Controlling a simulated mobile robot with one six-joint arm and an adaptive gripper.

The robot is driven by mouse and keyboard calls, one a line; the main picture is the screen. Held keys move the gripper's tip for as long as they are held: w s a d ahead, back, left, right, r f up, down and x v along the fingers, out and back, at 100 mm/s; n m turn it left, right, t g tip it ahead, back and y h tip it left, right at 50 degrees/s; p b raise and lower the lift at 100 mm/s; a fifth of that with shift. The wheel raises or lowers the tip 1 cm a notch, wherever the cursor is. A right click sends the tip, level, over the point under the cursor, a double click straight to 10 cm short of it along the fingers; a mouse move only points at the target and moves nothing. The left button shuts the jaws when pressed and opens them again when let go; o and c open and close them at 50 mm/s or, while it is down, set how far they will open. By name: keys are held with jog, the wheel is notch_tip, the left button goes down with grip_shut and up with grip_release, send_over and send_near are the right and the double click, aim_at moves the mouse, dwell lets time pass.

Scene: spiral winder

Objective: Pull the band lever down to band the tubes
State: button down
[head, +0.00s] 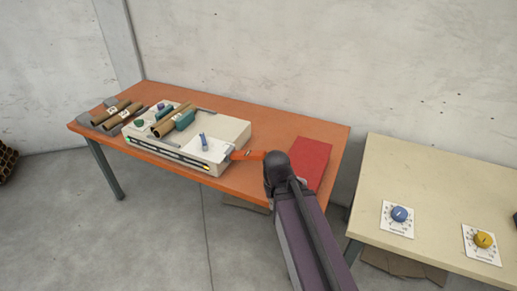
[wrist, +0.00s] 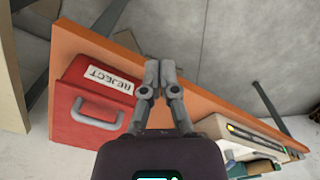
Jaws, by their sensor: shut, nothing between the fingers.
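The winder (head: 228,135), a low beige machine, stands on the orange table. A short blue lever (head: 203,141) stands upright on a white plate at its right end. I cannot tell which of these is the band lever. Brown tubes (head: 172,122) lie on top of the machine beside teal blocks. In the wrist view my gripper (wrist: 160,70) is shut and empty, its fingertips together over the table. The winder (wrist: 262,135) is to its lower right, apart from it. In the head view my arm hides the gripper.
A red box marked REJECT (wrist: 95,102) stands on the table beside my gripper; it also shows in the head view (head: 312,157). More tubes (head: 120,113) lie in a grey holder at left. A cream table (head: 450,180) with blue and yellow dials stands at right.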

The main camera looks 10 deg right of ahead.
jog(key=w+d+r+n+t+y+p, duration=0.1)
jog(key=w+r+n+p, duration=0.2)
jog(key=w, duration=0.6)
jog(key=w+d+r+n+t+y+p, duration=0.1)
jog(key=w+r+n+p, duration=0.3)
jog(key=w, duration=0.5)
jog(key=w+d+r+n+t+y+p, duration=0.1)
jog(key=w+r+n+y+p, duration=0.1)
jog(key=w+r, duration=0.4)
jog(key=w+n+p, duration=0.1)
jog(key=w+p, duration=0.1)
jog(key=w, duration=0.1)
jog(key=shift+d+n, duration=0.25)
jog(key=shift+n, duration=0.15)
jog(key=shift+f, duration=0.15)
jog(key=b, duration=0.9)
send_over(256, 153)
notch_tip(256, 153, down, 9)
jog(key=shift+d+r, duration=0.1)
jog(key=shift+d, duration=0.05)
jog(key=shift+f+b, duration=0.35)
jog(key=shift+f, duration=0.05)
jog(key=shift+s+d+f+b, duration=0.2)
jog(key=shift+d+f+b, duration=0.05)
jog(key=shift+f+b, duration=0.5)
jog(key=shift+s+d+f+b, duration=0.15)
jog(key=shift+d+f+b, duration=0.1)
jog(key=shift+f+b, duration=0.5)
